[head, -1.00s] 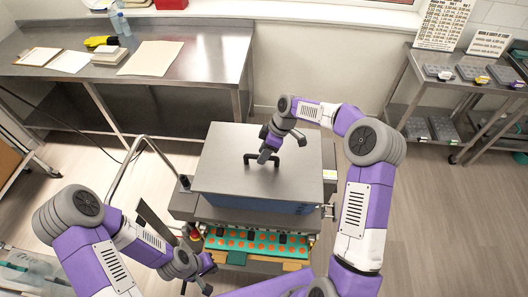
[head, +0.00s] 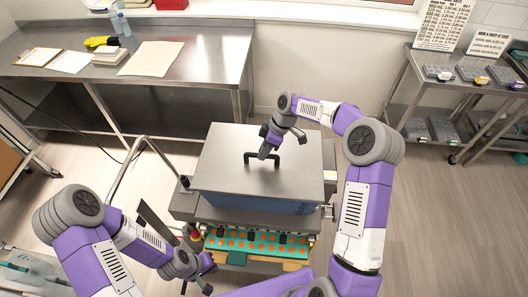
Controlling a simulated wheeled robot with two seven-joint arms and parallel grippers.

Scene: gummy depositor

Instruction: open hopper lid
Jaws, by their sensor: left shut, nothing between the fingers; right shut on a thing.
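The hopper lid (head: 235,173) is a flat grey metal cover on top of the depositor, and it lies closed. A black bar handle (head: 274,157) stands up near the middle of the lid. My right gripper (head: 264,154) reaches in from the right above the lid and is shut on the handle; the arm hides part of the grip. My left gripper (head: 208,289) is shut and empty, low at the left front of the machine. The blue hopper body (head: 285,207) shows under the lid's front edge.
A green tray (head: 228,244) with orange pieces sits at the machine's front. A bent metal rail (head: 122,172) stands to its left. A steel table (head: 203,65) is behind left, and a steel rack (head: 466,103) behind right. Floor at right is clear.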

